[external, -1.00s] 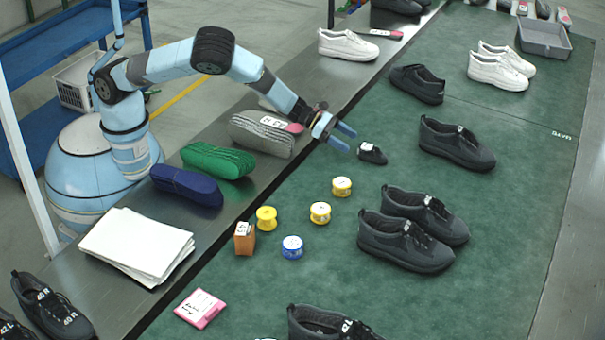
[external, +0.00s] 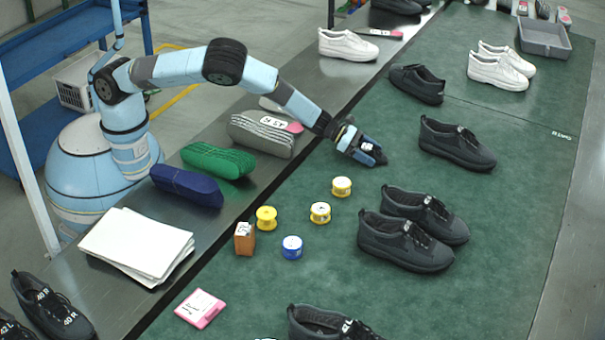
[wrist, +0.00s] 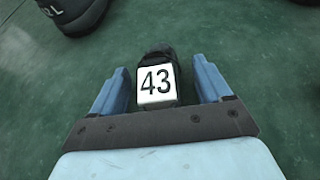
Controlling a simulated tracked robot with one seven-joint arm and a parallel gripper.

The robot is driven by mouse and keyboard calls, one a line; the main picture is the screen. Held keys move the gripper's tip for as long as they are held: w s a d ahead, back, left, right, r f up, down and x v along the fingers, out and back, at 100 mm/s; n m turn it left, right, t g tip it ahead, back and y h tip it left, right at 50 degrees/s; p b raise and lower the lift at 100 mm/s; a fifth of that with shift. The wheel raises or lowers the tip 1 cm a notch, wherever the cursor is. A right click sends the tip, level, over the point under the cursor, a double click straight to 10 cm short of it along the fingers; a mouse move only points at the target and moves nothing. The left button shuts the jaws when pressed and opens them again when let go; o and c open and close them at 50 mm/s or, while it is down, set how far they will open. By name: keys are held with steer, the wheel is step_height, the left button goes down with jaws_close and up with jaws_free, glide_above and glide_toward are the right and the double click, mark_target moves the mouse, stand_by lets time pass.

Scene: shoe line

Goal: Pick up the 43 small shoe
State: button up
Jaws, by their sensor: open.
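The small black shoe with a white tag reading 43 (wrist: 157,86) is on the green mat (wrist: 250,60). In the wrist view it lies between the two blue fingers of my gripper (wrist: 160,88), with a gap to each finger. The fingers are open. In the external view my gripper (external: 372,154) reaches down at the small shoe (external: 368,147), and the fingers hide much of it.
A large black shoe (external: 456,145) stands to the right, and another (external: 416,84) behind. A black pair (external: 405,241) and several tape spools (external: 341,187) are in front. Green (external: 217,161) and grey (external: 262,134) sole stacks lie on the metal edge at left.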

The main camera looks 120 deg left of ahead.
steer(key=shift+c, duration=0.3)
steer(key=c, duration=1)
steer(key=shift+r, duration=0.1)
steer(key=shift+c, duration=0.2)
